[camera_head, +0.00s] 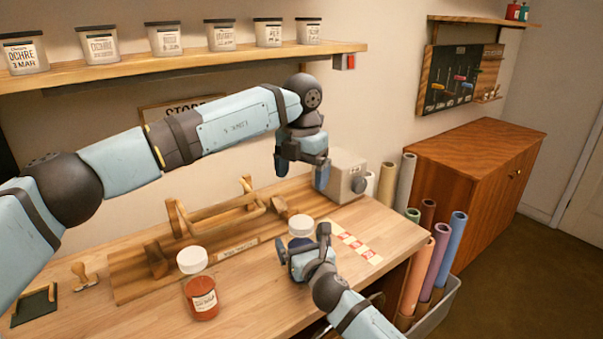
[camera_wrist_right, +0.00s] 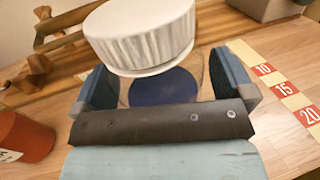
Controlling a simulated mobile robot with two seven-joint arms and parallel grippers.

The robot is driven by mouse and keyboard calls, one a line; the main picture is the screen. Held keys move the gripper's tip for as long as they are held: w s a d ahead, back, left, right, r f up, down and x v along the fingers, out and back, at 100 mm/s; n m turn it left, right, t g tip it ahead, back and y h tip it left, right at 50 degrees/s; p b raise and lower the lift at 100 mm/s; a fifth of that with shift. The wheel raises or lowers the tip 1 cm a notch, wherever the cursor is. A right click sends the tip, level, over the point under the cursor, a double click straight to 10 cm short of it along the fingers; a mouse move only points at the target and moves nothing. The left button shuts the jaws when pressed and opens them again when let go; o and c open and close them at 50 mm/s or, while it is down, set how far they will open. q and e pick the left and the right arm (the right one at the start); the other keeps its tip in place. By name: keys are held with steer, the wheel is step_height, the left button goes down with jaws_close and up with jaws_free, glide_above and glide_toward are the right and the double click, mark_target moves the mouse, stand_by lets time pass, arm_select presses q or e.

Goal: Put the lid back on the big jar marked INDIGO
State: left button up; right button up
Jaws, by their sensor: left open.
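A clear jar with dark blue contents (camera_head: 299,242) stands on the table. It also shows in the wrist view (camera_wrist_right: 163,88); no label is readable on it. A white ribbed lid (camera_head: 301,225) is over its mouth; in the wrist view the lid (camera_wrist_right: 140,38) looks shifted left, and I cannot tell whether it sits fully seated. My right gripper (camera_head: 303,252) has its fingers on both sides of the jar, with the jar filling the gap. My left gripper (camera_head: 301,172) is open and empty, above and behind the jar, apart from the lid.
A red jar (camera_head: 201,300) stands at the left front, with a white round lid-like thing (camera_head: 192,260) behind it. A wooden rack (camera_head: 215,225) lies behind. A numbered strip (camera_head: 355,242) and a grey box (camera_head: 347,178) are right. A shelf (camera_head: 120,70) holds labelled jars.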

steer(key=v, duration=1.4)
steer(key=shift+a, duration=0.1)
